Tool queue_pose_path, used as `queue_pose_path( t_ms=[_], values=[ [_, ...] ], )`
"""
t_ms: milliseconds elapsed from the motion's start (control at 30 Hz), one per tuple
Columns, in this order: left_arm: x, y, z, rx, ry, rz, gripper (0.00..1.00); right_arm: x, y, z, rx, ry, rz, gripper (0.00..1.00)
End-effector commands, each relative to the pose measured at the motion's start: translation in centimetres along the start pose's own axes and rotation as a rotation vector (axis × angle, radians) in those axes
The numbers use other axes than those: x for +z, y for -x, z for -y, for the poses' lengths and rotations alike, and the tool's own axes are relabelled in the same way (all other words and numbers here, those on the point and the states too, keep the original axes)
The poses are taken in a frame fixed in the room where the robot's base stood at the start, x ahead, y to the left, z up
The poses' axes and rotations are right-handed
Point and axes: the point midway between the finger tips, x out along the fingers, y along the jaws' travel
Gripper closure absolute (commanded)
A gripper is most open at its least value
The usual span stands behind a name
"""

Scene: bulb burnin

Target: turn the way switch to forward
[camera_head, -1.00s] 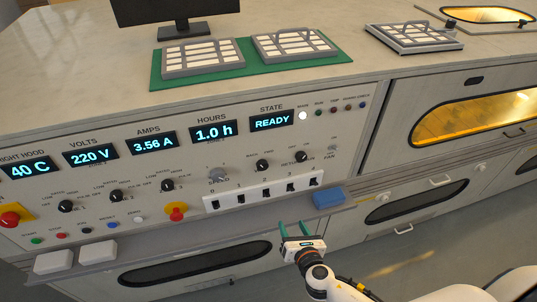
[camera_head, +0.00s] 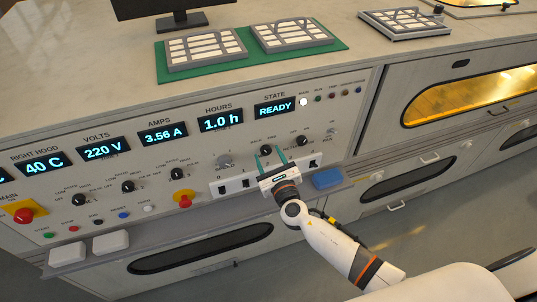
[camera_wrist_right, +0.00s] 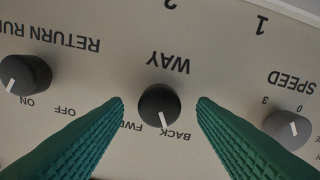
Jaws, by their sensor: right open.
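The way switch (camera_wrist_right: 158,104) is a round black knob with a white pointer line, under the upside-down label WAY in the right wrist view. Its pointer aims down and slightly right, toward the BACK mark; the FWD mark is on its left, partly behind a finger. In the head view the knob (camera_head: 266,150) shows small just beyond my fingertips. My right gripper (camera_head: 271,157) is open, its green fingers pointing at the panel. In the wrist view the two fingers stand on either side of the knob, with gaps. My left gripper is not in view.
The return run knob (camera_wrist_right: 25,74) and grey speed knob (camera_wrist_right: 287,128) flank the way switch. A blue block (camera_head: 327,178) sits on the ledge to the right. A red stop button (camera_head: 183,200) is further left.

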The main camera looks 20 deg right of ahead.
Motion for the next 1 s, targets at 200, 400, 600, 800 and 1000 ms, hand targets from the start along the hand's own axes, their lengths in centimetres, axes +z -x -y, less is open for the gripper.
queue_pose_path(
  t_ms=[200,400,600,800,1000],
  values=[
    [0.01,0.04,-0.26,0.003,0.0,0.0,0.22,0.01,-0.91,0.05,-0.001,0.0,0.0,0.48],
    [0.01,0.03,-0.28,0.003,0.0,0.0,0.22,0.01,-0.9,0.04,-0.001,-0.001,0.0,0.48],
    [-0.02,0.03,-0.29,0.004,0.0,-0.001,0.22,0.02,-0.89,0.02,0.0,-0.001,0.0,0.81],
    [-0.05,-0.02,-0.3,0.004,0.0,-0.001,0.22,0.04,-0.88,0.03,0.0,-0.003,0.001,0.93],
    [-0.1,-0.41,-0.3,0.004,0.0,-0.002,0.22,0.14,-0.87,0.05,0.0,-0.044,0.0,0.93]
  ],
)
